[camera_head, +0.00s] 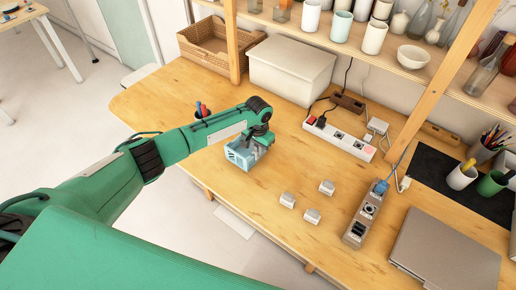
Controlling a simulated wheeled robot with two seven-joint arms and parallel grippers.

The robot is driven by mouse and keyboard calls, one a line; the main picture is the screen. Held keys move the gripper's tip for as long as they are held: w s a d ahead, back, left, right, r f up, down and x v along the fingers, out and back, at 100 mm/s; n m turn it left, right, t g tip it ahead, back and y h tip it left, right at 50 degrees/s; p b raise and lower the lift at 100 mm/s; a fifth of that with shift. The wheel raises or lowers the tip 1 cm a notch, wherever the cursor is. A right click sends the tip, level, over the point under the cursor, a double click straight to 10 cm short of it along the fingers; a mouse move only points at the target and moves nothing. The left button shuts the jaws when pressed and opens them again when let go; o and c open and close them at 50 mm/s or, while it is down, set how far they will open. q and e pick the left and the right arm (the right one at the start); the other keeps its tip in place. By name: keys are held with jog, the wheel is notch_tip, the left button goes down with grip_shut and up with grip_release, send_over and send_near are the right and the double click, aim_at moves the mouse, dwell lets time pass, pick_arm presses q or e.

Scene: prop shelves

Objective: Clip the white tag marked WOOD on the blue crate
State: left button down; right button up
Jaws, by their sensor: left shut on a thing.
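The light blue crate (237,158) stands on the wooden table, left of the middle. My left gripper (261,141) reaches in from the left and points down at the crate's right side. It is shut on a small pale thing, probably a white tag, mostly hidden by the fingers. I cannot tell whether this thing touches the crate's rim. Three small white pieces lie on the table to the right: one (287,200), another (326,187) and a third (312,216). Any lettering is too small to read. My right gripper is out of view.
A white lidded box (291,68) and a wicker basket (208,42) stand at the back. A white power strip (340,137), a grey socket strip (361,220) and a laptop (445,250) lie to the right. The table's front edge is close to the crate.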

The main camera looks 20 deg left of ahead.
pick_arm(q)
jog(key=c, duration=1.3)
grip_release()
notch_tip(320, 180, up, 14)
jog(key=b, duration=0.2)
jog(key=shift+f+b, duration=0.1)
jog(key=shift+b, duration=0.3)
